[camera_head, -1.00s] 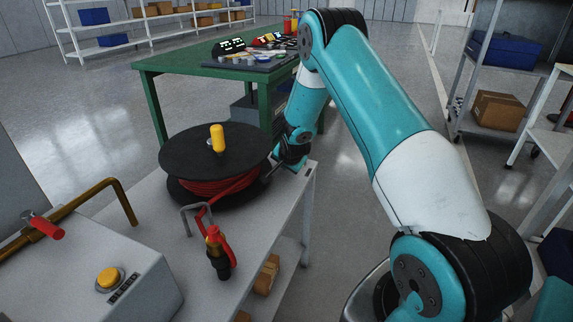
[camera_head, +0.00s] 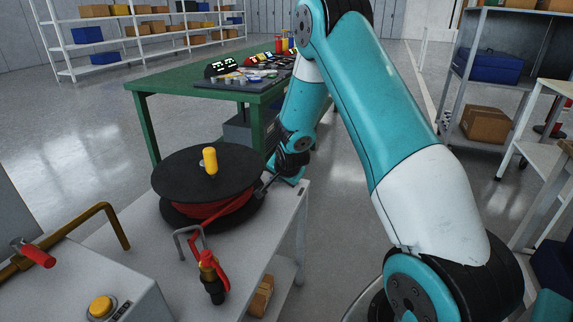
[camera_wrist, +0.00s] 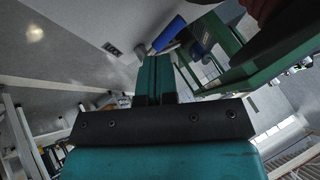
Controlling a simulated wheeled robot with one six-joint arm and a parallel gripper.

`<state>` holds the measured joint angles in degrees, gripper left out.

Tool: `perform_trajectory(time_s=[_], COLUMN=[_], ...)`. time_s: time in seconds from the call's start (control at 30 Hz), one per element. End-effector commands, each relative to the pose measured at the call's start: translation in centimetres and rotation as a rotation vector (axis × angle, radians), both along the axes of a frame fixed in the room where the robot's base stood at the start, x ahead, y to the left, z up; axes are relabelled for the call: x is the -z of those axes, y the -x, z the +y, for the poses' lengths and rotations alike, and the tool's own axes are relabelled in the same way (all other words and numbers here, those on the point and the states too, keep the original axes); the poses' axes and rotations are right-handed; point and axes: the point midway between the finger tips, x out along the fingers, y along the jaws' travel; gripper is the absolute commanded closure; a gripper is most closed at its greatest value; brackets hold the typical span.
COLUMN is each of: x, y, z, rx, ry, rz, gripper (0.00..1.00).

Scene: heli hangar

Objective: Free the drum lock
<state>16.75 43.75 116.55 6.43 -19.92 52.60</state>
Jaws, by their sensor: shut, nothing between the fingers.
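The drum is a black reel (camera_head: 190,165) wound with red hose, lying flat on a light-grey bench (camera_head: 140,236). A yellow knob (camera_head: 210,160) stands on its top disc. A red nozzle with a black tip (camera_head: 210,272) is in front of it, beside a grey bent bracket. My gripper (camera_head: 264,188) is low at the right side of the reel, close to its edge; I cannot tell whether it touches. In the wrist view its teal fingers (camera_wrist: 154,82) are together with nothing held. I cannot make out the drum lock clearly.
A grey box with a yellow button (camera_head: 101,306) and a brass pipe with a red handle (camera_head: 38,256) stand at left. A green table (camera_head: 180,80) with small items is behind. A grey shelf with a blue bin (camera_head: 487,60) stands at right. Open floor lies between.

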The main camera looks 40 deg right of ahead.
Motion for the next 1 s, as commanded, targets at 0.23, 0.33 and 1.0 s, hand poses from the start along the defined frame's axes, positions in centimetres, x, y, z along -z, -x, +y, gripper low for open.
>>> perform_trajectory(time_s=[0.23, 0.33, 1.0], x=[-4.7, -6.0, -7.3], y=[3.4, 4.4, 5.6], z=[1.7, 2.2, 2.7], rx=[-0.002, -0.002, 0.000], ry=[0.000, 0.000, -0.001], rz=[-0.001, -0.001, 0.001], gripper=[1.00, 1.00, 1.00])
